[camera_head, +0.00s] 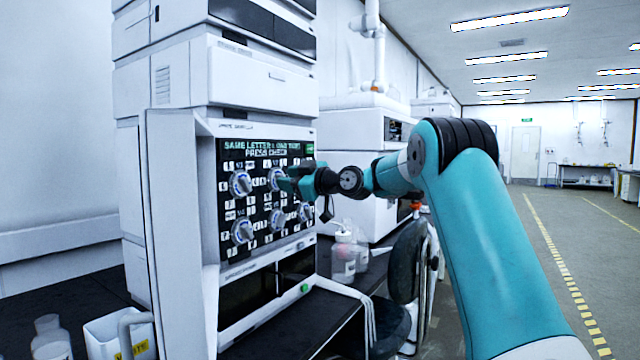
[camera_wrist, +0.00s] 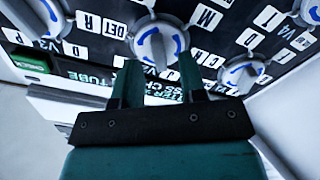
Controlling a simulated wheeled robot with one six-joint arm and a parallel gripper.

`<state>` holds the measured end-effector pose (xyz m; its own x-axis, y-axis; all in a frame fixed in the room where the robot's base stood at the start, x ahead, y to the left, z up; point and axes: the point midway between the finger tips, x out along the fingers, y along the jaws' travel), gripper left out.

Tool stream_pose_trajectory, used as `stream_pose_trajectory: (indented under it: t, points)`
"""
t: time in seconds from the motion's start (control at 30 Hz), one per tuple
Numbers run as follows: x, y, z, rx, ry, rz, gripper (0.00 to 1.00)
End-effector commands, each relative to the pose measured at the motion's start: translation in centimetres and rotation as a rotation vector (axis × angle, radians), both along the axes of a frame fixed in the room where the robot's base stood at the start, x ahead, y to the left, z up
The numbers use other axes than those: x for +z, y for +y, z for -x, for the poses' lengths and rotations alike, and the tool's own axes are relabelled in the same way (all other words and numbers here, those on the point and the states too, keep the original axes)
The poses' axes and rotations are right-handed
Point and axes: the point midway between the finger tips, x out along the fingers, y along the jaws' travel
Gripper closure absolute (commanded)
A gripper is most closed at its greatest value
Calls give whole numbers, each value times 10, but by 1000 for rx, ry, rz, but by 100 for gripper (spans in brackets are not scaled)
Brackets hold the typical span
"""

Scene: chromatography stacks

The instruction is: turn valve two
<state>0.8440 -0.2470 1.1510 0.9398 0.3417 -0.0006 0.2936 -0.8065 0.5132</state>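The dark valve panel (camera_head: 260,203) has two rows of white-and-blue knobs with small letter and number labels around them. The valve two knob (camera_head: 275,178) is in the middle of the top row, partly hidden by my gripper (camera_head: 287,184). In the wrist view, which appears turned over, this knob (camera_wrist: 158,42) is in the middle, its pointer roughly upright. My gripper (camera_wrist: 160,62) is open, with one teal finger toward each side of the knob's near edge. I cannot tell whether the fingers touch it. The valve three knob (camera_wrist: 40,15) is at the left.
The valve one knob (camera_head: 240,183) is close by on the left. Lower-row knobs (camera_head: 242,231) sit below. A screen (camera_head: 262,149) with green text, including "PRESS CHECK", and a green check button (camera_wrist: 30,63) are above the knobs. Bottles (camera_head: 344,255) stand right of the stack.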

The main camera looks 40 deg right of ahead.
Motion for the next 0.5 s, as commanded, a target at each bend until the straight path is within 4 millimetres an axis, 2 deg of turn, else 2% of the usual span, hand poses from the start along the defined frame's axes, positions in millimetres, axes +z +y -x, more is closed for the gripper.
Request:
stream_pose_trajectory:
  t: [0.5]
  points:
    - [-2,-44,117,-6,0,1,62]
